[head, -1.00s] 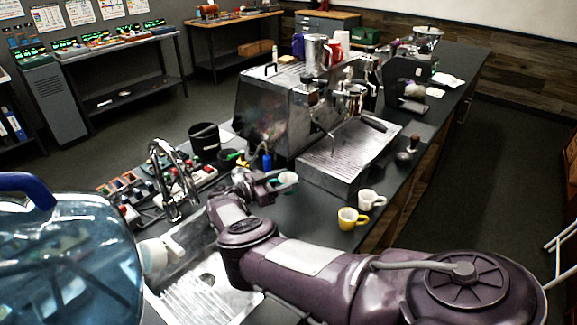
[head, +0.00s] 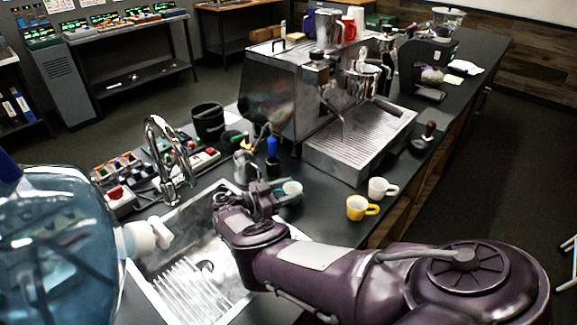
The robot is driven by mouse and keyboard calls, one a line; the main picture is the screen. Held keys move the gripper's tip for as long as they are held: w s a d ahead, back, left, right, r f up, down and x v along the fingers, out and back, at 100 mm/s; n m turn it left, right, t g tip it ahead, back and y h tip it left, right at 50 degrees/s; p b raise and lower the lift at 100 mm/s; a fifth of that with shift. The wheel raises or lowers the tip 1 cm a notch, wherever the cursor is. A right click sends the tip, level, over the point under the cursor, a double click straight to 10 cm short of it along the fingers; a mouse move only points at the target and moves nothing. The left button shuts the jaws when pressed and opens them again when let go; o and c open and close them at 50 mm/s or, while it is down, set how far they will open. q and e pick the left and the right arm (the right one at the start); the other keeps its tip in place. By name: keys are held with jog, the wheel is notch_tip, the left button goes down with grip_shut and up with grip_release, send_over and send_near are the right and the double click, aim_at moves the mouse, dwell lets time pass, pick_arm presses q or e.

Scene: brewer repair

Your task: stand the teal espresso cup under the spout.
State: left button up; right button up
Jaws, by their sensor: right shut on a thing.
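The teal espresso cup (head: 291,189) is held in my right gripper (head: 280,192), which is shut on it; its pale inside and part of its teal wall show. The gripper is above the dark counter, just right of the sink and left of the drip tray (head: 352,146). The espresso machine (head: 285,95) stands behind, with its spout area (head: 338,118) over the tray. The tray's top shows no cup on it. My left gripper is not in view.
A yellow cup (head: 357,208) and a white cup (head: 377,187) stand on the counter in front of the tray. A sink (head: 190,285), faucet (head: 165,150) and large blue water bottle (head: 60,240) are at left. A tamper (head: 424,138) stands right of the tray.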

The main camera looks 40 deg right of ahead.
jog(key=shift+s+a+f, duration=0.1)
jog(key=shift+a+f, duration=0.05)
jog(key=o, duration=1.1)
jog(key=shift+f, duration=0.1)
